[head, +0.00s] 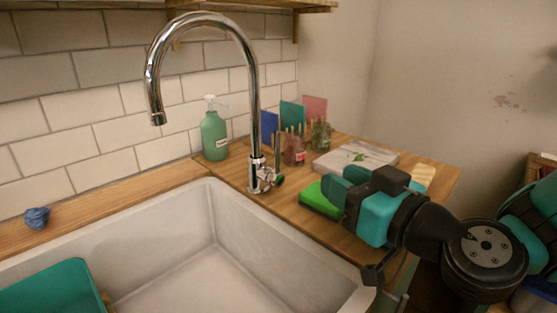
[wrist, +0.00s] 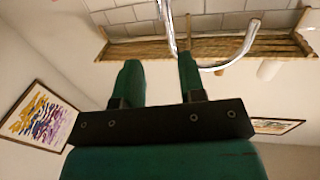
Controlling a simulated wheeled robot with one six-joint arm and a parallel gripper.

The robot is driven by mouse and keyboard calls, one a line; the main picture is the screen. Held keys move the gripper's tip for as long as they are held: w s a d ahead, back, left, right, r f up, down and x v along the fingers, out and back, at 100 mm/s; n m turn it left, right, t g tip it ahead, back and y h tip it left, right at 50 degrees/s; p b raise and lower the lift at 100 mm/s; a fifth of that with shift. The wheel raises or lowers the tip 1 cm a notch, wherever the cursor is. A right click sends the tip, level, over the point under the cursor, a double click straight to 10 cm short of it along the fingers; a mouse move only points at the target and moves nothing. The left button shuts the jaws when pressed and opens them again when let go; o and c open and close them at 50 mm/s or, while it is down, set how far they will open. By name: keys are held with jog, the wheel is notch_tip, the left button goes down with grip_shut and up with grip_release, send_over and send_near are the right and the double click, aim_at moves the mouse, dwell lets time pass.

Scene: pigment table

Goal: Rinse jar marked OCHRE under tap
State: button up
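The chrome tap (head: 255,115) rises from the counter behind the sink, its spout curving left over the basin. Part of it also shows in the wrist view (wrist: 235,60). A reddish jar (head: 295,152) and a greenish jar (head: 321,135) stand right of the tap, with sticks or brushes around them. Their labels are too small to read, so I cannot tell which is OCHRE, if either is. My gripper (head: 340,184) is over the counter, right of the tap. In the wrist view its two green fingers (wrist: 160,75) are apart with nothing between them.
The white sink (head: 215,255) holds a teal tub (head: 50,285) at left. A green soap bottle (head: 215,135), a green sponge (head: 318,202) and a pale slab (head: 355,158) stand or lie on the counter. A blue lump (head: 37,217) lies on the left ledge.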

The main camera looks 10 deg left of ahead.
aim_at(280, 144)
jog(key=p+x, duration=1.6)
jog(key=shift+w+r, duration=0.15)
jog(key=shift+r, duration=0.1)
jog(key=shift+w+a+f+p, duration=0.2)
jog(key=shift+w+a+p, duration=0.15)
grip_shut()
